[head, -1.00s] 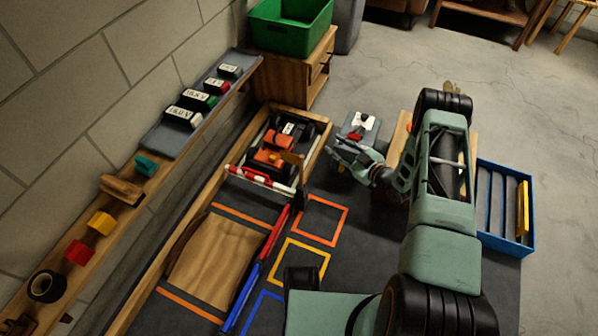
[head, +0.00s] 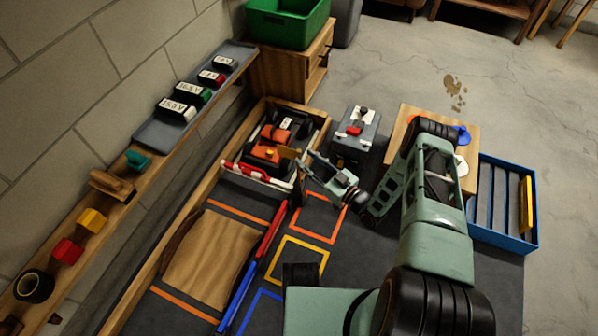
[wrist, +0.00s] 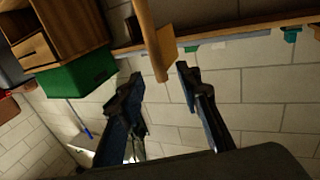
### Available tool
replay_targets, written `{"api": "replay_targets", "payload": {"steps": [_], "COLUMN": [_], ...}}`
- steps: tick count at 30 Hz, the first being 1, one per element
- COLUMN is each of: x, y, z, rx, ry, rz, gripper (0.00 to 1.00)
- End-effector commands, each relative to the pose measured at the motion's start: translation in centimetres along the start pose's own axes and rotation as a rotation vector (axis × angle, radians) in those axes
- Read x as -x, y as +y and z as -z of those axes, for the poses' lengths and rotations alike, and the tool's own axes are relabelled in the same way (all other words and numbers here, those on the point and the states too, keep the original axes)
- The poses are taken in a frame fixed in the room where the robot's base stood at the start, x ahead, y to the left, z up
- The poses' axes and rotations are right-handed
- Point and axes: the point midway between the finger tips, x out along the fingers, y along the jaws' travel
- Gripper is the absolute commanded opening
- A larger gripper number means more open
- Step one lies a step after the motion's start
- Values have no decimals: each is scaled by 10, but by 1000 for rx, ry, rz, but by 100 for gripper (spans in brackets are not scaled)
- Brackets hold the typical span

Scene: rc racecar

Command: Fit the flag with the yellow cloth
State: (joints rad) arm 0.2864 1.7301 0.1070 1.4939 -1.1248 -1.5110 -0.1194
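An ochre-yellow cloth (head: 290,153) stands over the near side of the orange and black car (head: 268,150), which sits in a wooden tray. In the wrist view the yellow cloth (wrist: 166,44) shows beside a thick tan rod, seen upside down. The rod's free end lies between my fingertips in the picture; I cannot tell whether they touch it. The rod's foot is out of view. My gripper (head: 306,163) is at the tray's right edge with its fingers pointing left toward the cloth. In the wrist view my gripper (wrist: 159,76) is open, its fingers apart.
A grey box with a red part (head: 352,132) stands right of the tray. A blue crate (head: 488,238) holding a yellow bar is far right. A wall shelf (head: 140,180) with several parts runs along the left. Red and blue bars (head: 254,262) lie on the mat.

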Motion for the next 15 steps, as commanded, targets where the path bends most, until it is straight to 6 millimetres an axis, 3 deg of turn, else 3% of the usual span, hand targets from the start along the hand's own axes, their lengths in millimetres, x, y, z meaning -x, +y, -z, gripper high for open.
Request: {"api": "replay_targets", "payload": {"steps": [8, 15], "x": [-41, -44], "y": [-1, 0], "z": [-1, 0], "rx": [3, 1], "ry": [2, 0], "rz": [2, 0], "gripper": [32, 32]}}
